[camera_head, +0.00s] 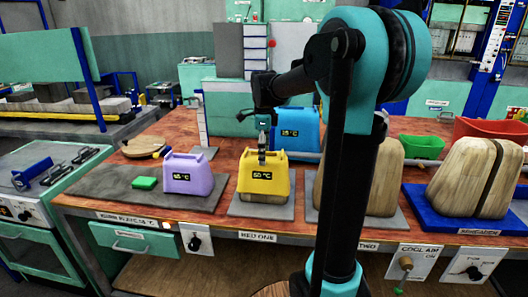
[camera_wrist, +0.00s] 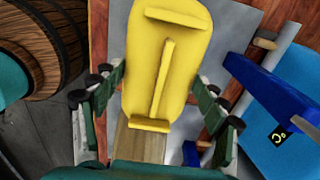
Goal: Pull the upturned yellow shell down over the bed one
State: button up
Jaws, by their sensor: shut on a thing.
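The yellow shell (camera_head: 268,175) is at bed one, upright, with a dark display on its front. It also shows in the wrist view (camera_wrist: 178,62), with a long raised ridge on it. A wooden form (camera_head: 262,198) shows below the shell's lower edge, and wood (camera_wrist: 140,143) also shows past its near end in the wrist view. My gripper (camera_head: 262,158) is at the shell's top and is shut on it; in the wrist view its fingers (camera_wrist: 163,92) lie on both sides of the shell. The exact finger contact is hard to see.
A purple shell (camera_head: 188,174) stands close on the left with a green block (camera_head: 145,183) beside it. A blue shell (camera_head: 296,128) stands behind. A wooden form (camera_head: 386,178) stands to the right, partly behind my arm. A strapped wooden form (camera_head: 470,178) sits on a blue tray (camera_head: 440,222).

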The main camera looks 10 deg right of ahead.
jog(key=shift+f, duration=0.55)
dwell(0.5)
jog(key=o, duration=1.7)
jog(key=shift+c, duration=0.2)
jog(key=shift+r, duration=0.1)
notch_tip(320, 180, up, 12)
jog(key=shift+s, duration=0.1)
